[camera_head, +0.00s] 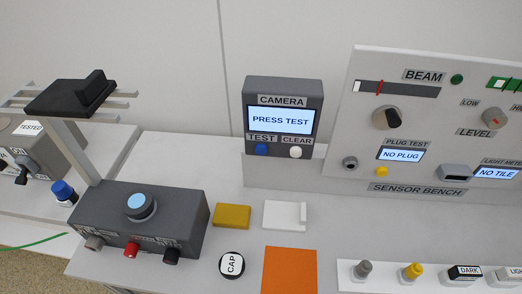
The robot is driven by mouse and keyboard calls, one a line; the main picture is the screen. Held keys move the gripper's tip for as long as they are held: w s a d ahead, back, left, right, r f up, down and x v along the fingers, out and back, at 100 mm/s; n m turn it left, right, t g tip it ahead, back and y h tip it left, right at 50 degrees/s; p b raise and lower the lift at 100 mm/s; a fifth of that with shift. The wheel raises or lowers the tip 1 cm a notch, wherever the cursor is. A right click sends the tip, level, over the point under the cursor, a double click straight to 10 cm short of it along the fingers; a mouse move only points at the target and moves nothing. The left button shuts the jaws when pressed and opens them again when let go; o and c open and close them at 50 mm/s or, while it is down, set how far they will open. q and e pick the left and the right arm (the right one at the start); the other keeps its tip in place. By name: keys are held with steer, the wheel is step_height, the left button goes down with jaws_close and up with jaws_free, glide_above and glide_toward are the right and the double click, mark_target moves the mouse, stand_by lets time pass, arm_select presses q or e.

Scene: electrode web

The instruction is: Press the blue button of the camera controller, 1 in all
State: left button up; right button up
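The camera controller (316,92) is a dark grey box standing upright at the back, in the middle of the head view. Its lit screen (281,121) reads "PRESS TEST". Below the screen, under the "TEST" label, is the round blue button (261,150). Right of it, under "CLEAR", is a white button (295,152). Nothing covers or touches the blue button. Neither of my grippers shows in this view.
The sensor bench panel (345,120) stands right of the controller. A grey box (175,205) with a round blue-topped part and a post with a black block (65,97) stand at left. An orange square (290,270), yellow block (231,215) and white piece (283,216) lie in front.

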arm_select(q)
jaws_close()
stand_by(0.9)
